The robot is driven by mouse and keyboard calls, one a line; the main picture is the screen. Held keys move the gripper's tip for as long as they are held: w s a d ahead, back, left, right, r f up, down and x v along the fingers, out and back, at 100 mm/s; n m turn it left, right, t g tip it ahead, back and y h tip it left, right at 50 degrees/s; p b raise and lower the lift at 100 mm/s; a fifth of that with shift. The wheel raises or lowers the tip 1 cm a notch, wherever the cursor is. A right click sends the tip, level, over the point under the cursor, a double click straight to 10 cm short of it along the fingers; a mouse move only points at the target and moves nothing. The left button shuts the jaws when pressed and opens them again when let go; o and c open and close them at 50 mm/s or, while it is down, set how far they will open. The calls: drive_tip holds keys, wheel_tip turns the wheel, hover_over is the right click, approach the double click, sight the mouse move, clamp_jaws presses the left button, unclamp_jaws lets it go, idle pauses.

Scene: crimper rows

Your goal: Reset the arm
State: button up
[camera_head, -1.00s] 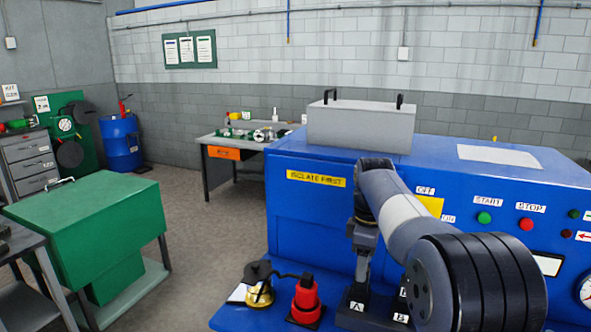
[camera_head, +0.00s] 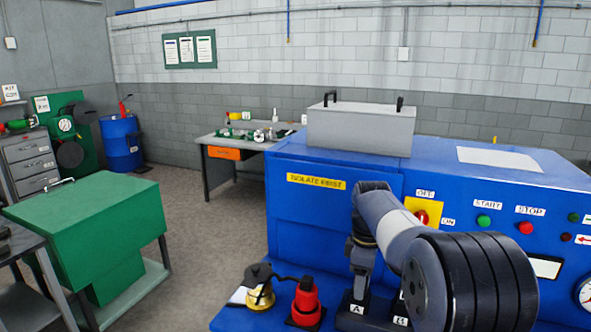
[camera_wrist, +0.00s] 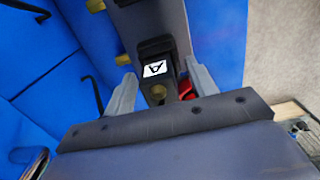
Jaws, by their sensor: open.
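My arm reaches across the front of the blue machine (camera_head: 315,215) in the head view, with its wrist turned down over the black blocks marked A (camera_head: 357,309) and B (camera_head: 401,321). In the wrist view my gripper (camera_wrist: 161,88) is open, with one pale finger on each side of the block marked A (camera_wrist: 155,68). Whether the fingers touch it cannot be told. The fingertips are hidden in the head view by the arm and blocks.
A brass part with a black top (camera_head: 259,287) and a red part (camera_head: 306,300) stand left of the blocks. A red and yellow OFF/ON switch (camera_head: 422,214) is close to my arm. A grey box (camera_head: 360,130) sits on the machine. Open floor lies left, before a green cabinet (camera_head: 90,215).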

wheel_tip(320, 180, up, 2)
drive_tip(key=shift+r, duration=0.15)
drive_tip(key=shift+s+f+b, duration=0.1)
drive_tip(key=shift+f+b, duration=0.25)
drive_tip(key=shift+b, duration=0.5)
drive_tip(key=shift+r+b, duration=0.15)
drive_tip(key=shift+b, duration=0.15)
wheel_tip(320, 180, up, 6)
drive_tip(key=p, duration=0.3)
drive_tip(key=shift+p, duration=0.35)
